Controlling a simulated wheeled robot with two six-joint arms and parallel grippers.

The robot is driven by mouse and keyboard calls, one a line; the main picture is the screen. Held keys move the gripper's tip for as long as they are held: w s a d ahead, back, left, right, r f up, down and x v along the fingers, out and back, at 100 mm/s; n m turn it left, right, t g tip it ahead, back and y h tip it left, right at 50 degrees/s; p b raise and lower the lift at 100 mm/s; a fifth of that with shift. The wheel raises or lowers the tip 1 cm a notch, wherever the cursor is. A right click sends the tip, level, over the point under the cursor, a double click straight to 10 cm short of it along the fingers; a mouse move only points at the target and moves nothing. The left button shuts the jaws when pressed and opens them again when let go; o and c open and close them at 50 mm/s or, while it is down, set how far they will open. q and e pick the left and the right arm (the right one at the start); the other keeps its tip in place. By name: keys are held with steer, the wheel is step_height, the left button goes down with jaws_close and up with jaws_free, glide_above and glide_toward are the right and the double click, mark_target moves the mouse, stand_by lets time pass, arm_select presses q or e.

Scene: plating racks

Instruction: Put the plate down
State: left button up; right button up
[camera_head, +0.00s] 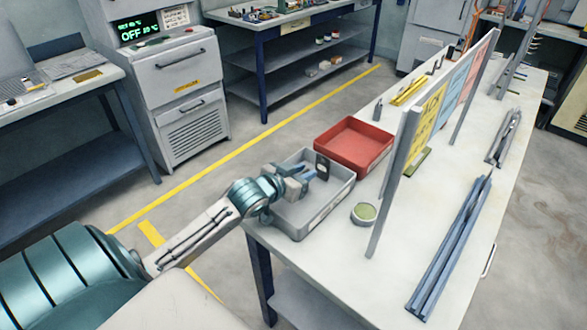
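A small dark plate (322,166) stands upright, or nearly so, over the far part of the grey tray (325,212) at the table's left end. My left gripper (309,174), with blue fingertips, reaches over this tray from the left. Its fingertips are right beside the plate. I cannot tell whether they touch or grip it, nor whether the plate's lower edge rests on the tray floor. My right gripper is out of view.
A red tray (353,146) sits just behind the grey one. A small round container with green contents (364,212) stands to its right. An upright panel with coloured sheets (428,123) divides the white table (420,225). Long metal profiles (452,245) lie on the right side.

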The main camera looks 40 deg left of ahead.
arm_select(q)
steer(key=shift+s+a, duration=0.1)
steer(key=shift+s, duration=0.3)
steer(key=p+v, duration=0.2)
steer(key=v, duration=0.9)
steer(key=shift+r, duration=0.15)
